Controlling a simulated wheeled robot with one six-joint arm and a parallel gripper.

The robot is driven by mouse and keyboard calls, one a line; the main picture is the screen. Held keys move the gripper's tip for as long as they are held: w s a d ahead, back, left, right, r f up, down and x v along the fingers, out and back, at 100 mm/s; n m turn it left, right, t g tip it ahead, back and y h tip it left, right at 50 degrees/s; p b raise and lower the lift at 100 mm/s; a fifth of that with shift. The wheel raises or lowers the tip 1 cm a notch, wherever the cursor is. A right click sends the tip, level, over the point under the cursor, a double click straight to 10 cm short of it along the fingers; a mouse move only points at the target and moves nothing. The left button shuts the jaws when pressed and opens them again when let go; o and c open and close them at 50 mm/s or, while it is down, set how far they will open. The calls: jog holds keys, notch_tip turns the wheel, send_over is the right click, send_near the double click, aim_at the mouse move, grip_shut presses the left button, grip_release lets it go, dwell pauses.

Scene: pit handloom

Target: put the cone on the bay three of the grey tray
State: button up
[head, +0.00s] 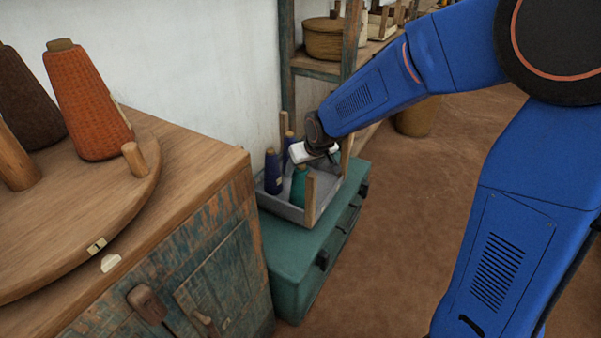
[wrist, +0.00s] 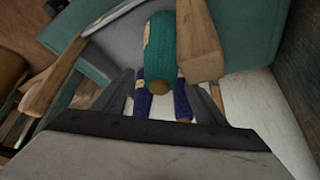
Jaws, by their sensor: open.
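A teal cone (head: 298,187) stands in the grey tray (head: 285,210), near its front post. Two dark blue cones stand in the tray too, one at the left (head: 272,172) and one farther back (head: 288,142). My gripper (head: 308,158) is over the tray, close above the teal cone. In the wrist view my open gripper (wrist: 170,82) has the teal cone (wrist: 161,55) in line with the gap between its fingers; whether the fingers flank it is unclear. The blue cones (wrist: 142,103) show beyond it. My gripper hides part of the tray, and I cannot read bay numbers.
The tray has upright wooden posts (head: 310,200) and sits on a green chest (head: 290,250). At left, a wooden cabinet bears a round board (head: 90,220) with an orange cone (head: 87,105) and a dark brown cone (head: 28,100). Shelves with a basket (head: 325,38) stand behind.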

jog(key=v, duration=0.6)
jog(key=shift+s, duration=0.1)
dwell(0.4)
